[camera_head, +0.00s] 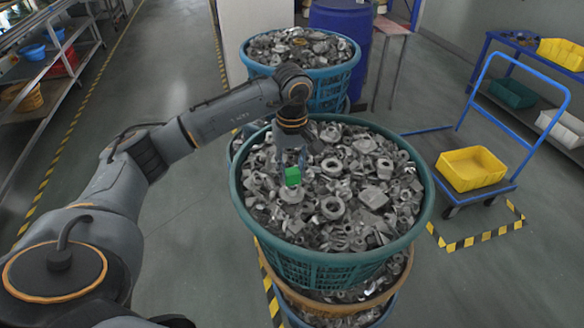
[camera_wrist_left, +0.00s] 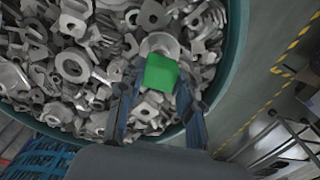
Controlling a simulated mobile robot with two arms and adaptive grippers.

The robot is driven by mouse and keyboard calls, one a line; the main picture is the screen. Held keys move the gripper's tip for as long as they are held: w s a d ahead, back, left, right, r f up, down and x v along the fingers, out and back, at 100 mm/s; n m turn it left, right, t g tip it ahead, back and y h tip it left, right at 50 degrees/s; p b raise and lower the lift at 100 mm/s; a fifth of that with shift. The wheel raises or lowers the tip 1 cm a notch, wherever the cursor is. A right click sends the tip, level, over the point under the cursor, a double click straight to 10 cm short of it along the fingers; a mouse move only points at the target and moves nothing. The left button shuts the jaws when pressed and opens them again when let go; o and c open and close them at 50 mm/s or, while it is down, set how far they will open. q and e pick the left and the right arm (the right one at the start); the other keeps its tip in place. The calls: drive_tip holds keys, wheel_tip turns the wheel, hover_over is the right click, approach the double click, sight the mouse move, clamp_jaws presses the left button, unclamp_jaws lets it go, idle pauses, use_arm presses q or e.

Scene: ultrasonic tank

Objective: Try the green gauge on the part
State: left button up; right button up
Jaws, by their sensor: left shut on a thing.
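My left gripper (camera_head: 291,165) points down over the near basket of metal parts and is shut on the green gauge (camera_head: 293,176), a small bright green block. In the left wrist view the green gauge (camera_wrist_left: 161,73) sits between the two fingertips of my left gripper (camera_wrist_left: 156,88). Just beyond it is a round metal part (camera_wrist_left: 160,44), partly hidden by the gauge; in the head view this pale ring-like part (camera_head: 291,194) lies right below the gauge. I cannot tell whether the gauge touches it. My right gripper is not in view.
The near teal basket (camera_head: 240,208) is full of loose metal parts and stands on other baskets. A second full blue basket (camera_head: 350,72) and a blue drum (camera_head: 343,18) stand behind. A blue cart (camera_head: 487,195) with a yellow bin (camera_head: 471,168) is at right. Floor at left is clear.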

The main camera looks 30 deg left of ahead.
use_arm(q)
drive_tip(key=shift+f+b, duration=0.8)
drive_tip(key=shift+f, duration=0.15)
idle(0.4)
drive_tip(key=shift+f, duration=0.1)
idle(0.9)
drive_tip(key=shift+r+p, duration=0.35)
drive_tip(key=shift+r, duration=0.25)
drive_tip(key=shift+r+p, duration=0.85)
drive_tip(key=shift+r, duration=0.95)
drive_tip(key=shift+r+p, duration=1.1)
drive_tip(key=shift+r, duration=0.95)
